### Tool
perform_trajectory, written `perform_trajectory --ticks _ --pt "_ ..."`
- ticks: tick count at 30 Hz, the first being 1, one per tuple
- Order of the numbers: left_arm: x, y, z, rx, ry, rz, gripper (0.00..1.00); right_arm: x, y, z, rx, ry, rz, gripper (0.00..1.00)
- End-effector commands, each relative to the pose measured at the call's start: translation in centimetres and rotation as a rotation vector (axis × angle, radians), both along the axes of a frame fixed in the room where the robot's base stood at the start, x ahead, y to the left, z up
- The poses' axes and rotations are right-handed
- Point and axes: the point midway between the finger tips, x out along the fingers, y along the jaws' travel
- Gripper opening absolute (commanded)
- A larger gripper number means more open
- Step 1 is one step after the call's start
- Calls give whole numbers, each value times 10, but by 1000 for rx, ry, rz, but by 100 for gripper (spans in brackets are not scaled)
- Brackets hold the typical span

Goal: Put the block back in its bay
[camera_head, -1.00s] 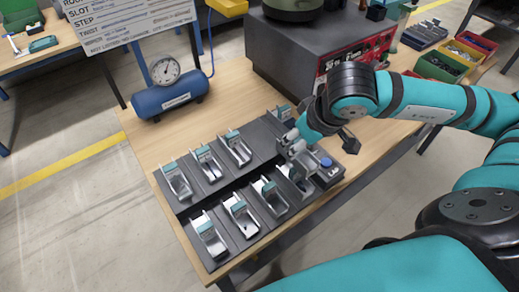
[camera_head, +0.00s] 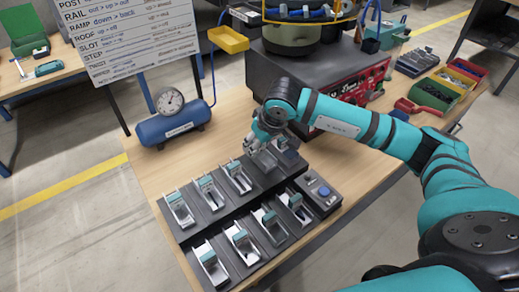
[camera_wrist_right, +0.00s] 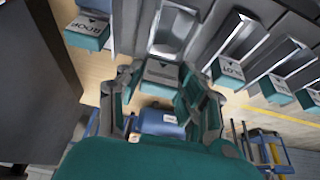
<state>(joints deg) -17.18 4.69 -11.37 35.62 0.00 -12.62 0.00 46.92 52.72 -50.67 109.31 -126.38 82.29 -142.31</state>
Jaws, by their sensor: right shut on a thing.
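My right gripper (camera_head: 258,146) is over the back row of the bay rack, near its right part. In the right wrist view the gripper (camera_wrist_right: 158,88) is shut on a teal block (camera_wrist_right: 162,74) with a grey labelled face; the label is too blurred to read. A bare metal bay (camera_wrist_right: 174,28) lies just beyond the block, in line with it. I cannot tell whether the block touches this bay. In the head view the fingers largely hide the block. The bay (camera_head: 264,160) shows beside the fingertips. My left gripper is not in view.
Neighbouring bays hold teal blocks, one marked ROOF (camera_wrist_right: 88,32) and one SLOT (camera_wrist_right: 228,70). A control box with a blue button (camera_head: 324,191) stands right of the front row. A blue air tank (camera_head: 175,124) and a dark feeder housing (camera_head: 300,62) stand behind the rack.

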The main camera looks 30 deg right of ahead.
Motion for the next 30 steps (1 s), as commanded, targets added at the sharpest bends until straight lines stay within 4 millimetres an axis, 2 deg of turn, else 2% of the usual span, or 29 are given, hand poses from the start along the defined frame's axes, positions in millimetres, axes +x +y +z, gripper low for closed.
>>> perform_trajectory --ticks 7,18,19,24,30 --pt "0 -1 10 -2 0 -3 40 -2 0 -30 1 4 -1 0" --pt "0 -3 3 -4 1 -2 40 -1 0 -36 0 1 0 0" --pt "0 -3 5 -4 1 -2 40 -1 0 -35 0 3 0 40" --pt "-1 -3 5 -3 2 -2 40 -2 0 -34 0 3 -1 59" --pt "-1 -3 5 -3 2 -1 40 -2 0 -34 0 3 -1 59"
